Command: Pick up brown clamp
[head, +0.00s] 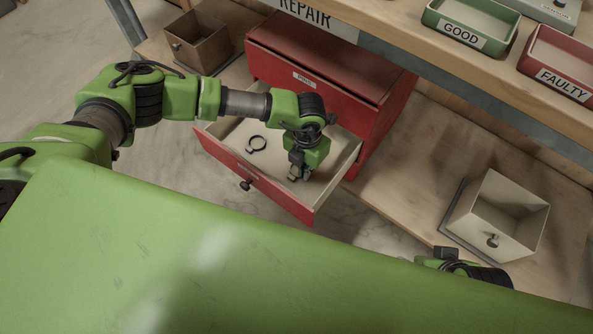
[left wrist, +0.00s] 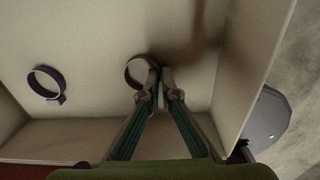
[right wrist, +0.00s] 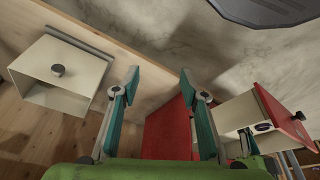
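The brown clamp (left wrist: 136,73) is a ring on the pale floor of the open red drawer (head: 213,147). My left gripper (left wrist: 160,76) reaches down into that drawer. Its fingertips are almost together at the ring's right side, with the clamp's end between them and mostly hidden. In the head view my left gripper (head: 296,176) covers most of this clamp. A dark purple clamp (left wrist: 46,84) lies apart to the left; it also shows in the head view (head: 257,144). My right gripper (right wrist: 160,76) is open and empty, away from the drawer.
The drawer walls stand close around my left gripper. The red cabinet (head: 335,62) is behind it. A brown open box (head: 198,42) and a cream open box (head: 497,217) stand on the wooden shelf. Green GOOD (head: 461,32) and red FAULTY (head: 560,75) trays sit above.

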